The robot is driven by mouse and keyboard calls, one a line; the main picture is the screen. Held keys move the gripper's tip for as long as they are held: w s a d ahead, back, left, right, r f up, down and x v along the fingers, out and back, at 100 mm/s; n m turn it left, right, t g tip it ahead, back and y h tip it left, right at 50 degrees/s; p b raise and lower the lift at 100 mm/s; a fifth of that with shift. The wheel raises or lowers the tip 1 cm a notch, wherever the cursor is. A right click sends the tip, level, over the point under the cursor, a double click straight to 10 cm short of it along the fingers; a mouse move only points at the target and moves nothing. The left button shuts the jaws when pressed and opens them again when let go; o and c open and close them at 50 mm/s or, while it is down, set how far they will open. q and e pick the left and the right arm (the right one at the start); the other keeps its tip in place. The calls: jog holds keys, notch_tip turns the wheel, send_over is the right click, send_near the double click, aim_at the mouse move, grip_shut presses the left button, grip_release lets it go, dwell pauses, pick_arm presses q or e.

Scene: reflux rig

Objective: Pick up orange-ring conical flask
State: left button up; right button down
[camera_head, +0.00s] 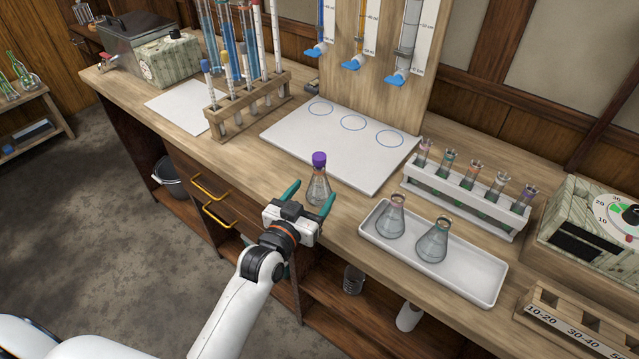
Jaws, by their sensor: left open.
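A conical flask with a purple stopper (318,188) stands upright near the bench's front edge. My left gripper (309,196) is open, its two green fingers on either side of this flask; I cannot tell whether they touch it. Two more conical flasks stand upright in a white tray to the right: a left one (391,220) with a pinkish rim and a right one (433,244) with a brownish rim. The ring colours are too small to tell which flask has the orange ring; none shows clearly on the stoppered flask. My right gripper is out of view.
A white board (345,165) with blue circles lies behind the stoppered flask. The white tray (470,284) lies close on the right. A white tube rack (465,205) stands behind it, and a wooden rack (255,105) of tall tubes stands at the back left.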

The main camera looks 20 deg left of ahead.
aim_at(323, 179)
pick_arm(q)
jog(key=w, duration=0.4)
jog(key=w+f, duration=0.1)
jog(key=w, duration=0.1)
jog(key=shift+w+d+p, duration=0.15)
jog(key=shift+d+p, duration=0.2)
jog(key=shift+d, duration=0.05)
jog(key=shift+r, duration=0.1)
jog(key=c, duration=0.9)
jog(key=shift+c, duration=0.9)
jog(key=shift+r, duration=0.15)
